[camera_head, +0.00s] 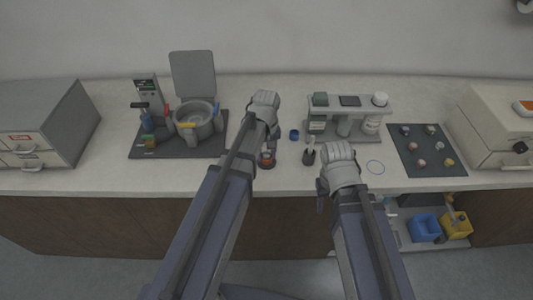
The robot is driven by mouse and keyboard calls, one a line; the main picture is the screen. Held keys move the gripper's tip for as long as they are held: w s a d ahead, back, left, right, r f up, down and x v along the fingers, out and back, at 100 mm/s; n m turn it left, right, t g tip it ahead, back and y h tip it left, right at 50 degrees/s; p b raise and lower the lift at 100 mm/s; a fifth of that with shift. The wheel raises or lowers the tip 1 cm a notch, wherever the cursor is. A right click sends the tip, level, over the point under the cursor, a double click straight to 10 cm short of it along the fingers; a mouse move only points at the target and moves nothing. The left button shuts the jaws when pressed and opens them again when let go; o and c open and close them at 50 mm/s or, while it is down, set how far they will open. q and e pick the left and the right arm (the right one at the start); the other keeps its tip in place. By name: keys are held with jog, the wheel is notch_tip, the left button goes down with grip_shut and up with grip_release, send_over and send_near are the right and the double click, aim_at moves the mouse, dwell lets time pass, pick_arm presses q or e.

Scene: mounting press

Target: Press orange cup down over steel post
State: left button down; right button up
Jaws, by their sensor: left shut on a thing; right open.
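A small orange piece (267,164), which looks like the orange cup, shows at the front of the counter, just below my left wrist. My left gripper (268,152) points down there and is shut on it; the fingers and arm hide most of the cup. I cannot make out the steel post, nor whether the cup touches it. My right gripper (321,195) is open and empty near the counter's front edge, to the right of the cup.
A dark holder (309,157) and a small blue piece (294,134) stand between the arms. A grey rack (350,102) is behind. A pot-like machine (194,120) stands left; a dark mat (421,150) with several small parts lies right. A blue bin (425,228) sits below.

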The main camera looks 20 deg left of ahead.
pick_arm(q)
jog(key=shift+f, duration=0.15)
jog(key=shift+c, duration=1.6)
grip_release()
jog(key=shift+o, duration=1.5)
jog(key=shift+r+p, duration=4)
jog(key=shift+r, duration=0.1)
